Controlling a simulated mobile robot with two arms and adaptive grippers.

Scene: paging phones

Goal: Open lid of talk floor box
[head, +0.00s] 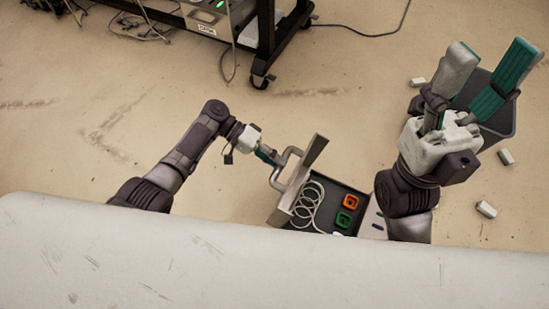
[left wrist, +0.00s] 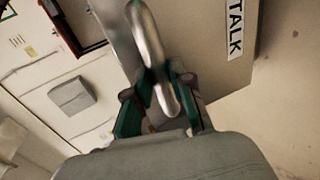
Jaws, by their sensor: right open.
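The talk floor box (head: 352,187) is a dark, shallow tray at the lower centre of the head view. Its grey lid (head: 309,165) stands steeply up at the box's left side, with a bent metal handle (head: 276,178) on its outer face. The left wrist view shows the lid (left wrist: 211,50) with a TALK label (left wrist: 235,28). My left gripper (head: 272,158) is at the handle. In the left wrist view its teal fingers (left wrist: 162,100) lie close on both sides of the handle (left wrist: 152,50). My right gripper (head: 480,82) is open, raised at the right, and empty.
A coiled white cable (head: 307,205), an orange piece (head: 350,201) and a green piece (head: 343,219) lie in the box. A dark bin (head: 499,117) stands behind my right gripper, with small white blocks (head: 486,209) nearby. A wheeled rack (head: 268,40) stands at the back. The left floor is mostly clear.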

